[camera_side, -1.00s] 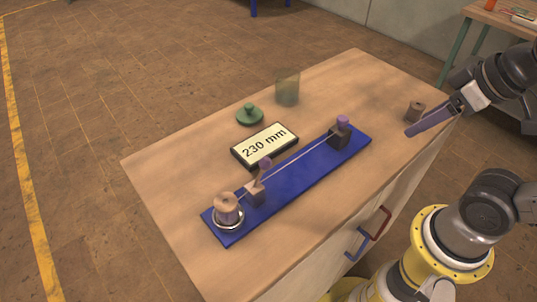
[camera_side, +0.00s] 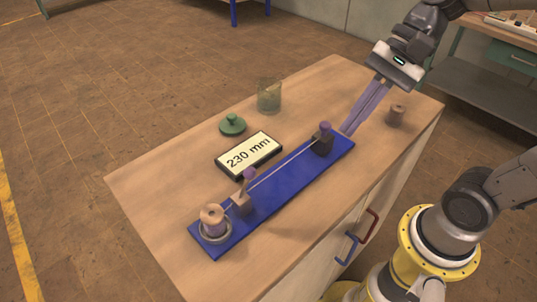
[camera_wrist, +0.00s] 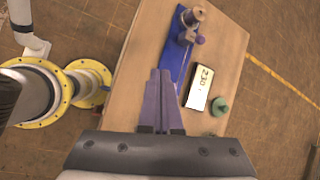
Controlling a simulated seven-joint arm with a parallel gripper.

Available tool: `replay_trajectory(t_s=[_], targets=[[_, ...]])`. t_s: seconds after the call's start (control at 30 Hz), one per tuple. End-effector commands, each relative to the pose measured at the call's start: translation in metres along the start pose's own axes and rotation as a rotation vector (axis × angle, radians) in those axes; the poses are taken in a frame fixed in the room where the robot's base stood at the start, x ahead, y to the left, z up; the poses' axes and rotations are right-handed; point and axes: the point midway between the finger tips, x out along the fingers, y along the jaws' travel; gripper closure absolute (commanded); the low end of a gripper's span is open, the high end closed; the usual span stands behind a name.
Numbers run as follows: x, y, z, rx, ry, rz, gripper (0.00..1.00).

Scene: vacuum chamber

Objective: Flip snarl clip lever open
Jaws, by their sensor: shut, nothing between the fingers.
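A blue board (camera_side: 280,182) lies on the table with two small dark brown blocks. The near block (camera_side: 242,204) carries a tilted lever with a purple knob (camera_side: 249,173); the knob also shows in the wrist view (camera_wrist: 200,40). The far block (camera_side: 322,146) has a purple top (camera_side: 325,126). I cannot tell for sure which is the snarl clip. A thin line runs between the blocks. My gripper (camera_side: 347,131) is shut and empty, its long purple fingers pointing down beside the far block. In the wrist view its fingers (camera_wrist: 160,74) hide the board's far end.
A spool (camera_side: 212,215) stands in a ring at the board's near end. A "230 mm" display (camera_side: 250,154), green lid (camera_side: 232,124) and glass beaker (camera_side: 269,95) stand behind the board. A small brown spool (camera_side: 396,115) stands right of my gripper.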

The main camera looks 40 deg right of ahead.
Motion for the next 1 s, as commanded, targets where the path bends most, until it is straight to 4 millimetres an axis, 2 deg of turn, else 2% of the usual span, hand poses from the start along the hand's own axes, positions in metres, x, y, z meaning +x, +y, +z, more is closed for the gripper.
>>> replay_trajectory(t_s=[0.1, 0.2, 0.33, 0.43, 0.6, 1.0], targets=[[0.007, -0.029, -0.007, 0.219, -0.115, 0.003, 1.0], [0.013, -0.048, -0.017, 0.349, -0.188, 0.003, 1.0], [0.019, -0.063, -0.035, 0.439, -0.236, 0.005, 1.0], [0.024, -0.065, -0.047, 0.477, -0.245, 0.014, 1.0], [0.028, -0.064, -0.056, 0.506, -0.248, 0.022, 1.0], [0.031, -0.064, -0.055, 0.503, -0.247, 0.023, 1.0]])
